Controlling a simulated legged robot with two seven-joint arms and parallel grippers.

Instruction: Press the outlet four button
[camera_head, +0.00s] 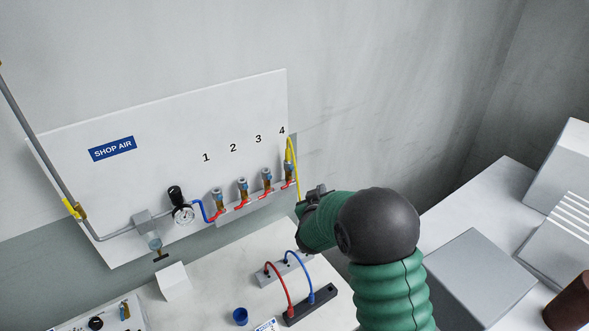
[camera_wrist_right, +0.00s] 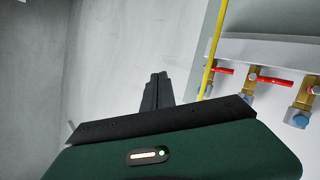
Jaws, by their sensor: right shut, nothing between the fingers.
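Outlet four (camera_head: 288,171) is the rightmost brass fitting on the white wall panel, below the number 4. A yellow hose (camera_head: 291,150) loops from its top and hangs down to the right. Its button is too small to make out. My right gripper (camera_head: 312,194) is to the right of outlet four and slightly below it, apart from the fitting. In the right wrist view, its black fingers (camera_wrist_right: 156,91) are together with nothing between them. The yellow hose (camera_wrist_right: 208,60) passes just right of them, with the brass fittings and red levers beyond. My left gripper is not in view.
Outlets one, two and three (camera_head: 242,188) stand in a row to the left, with a pressure gauge (camera_head: 183,214) further left. Below, a bench (camera_head: 215,275) holds a black block (camera_head: 310,304) with red and blue cables and a blue cup (camera_head: 240,316). Grey boxes stand at right.

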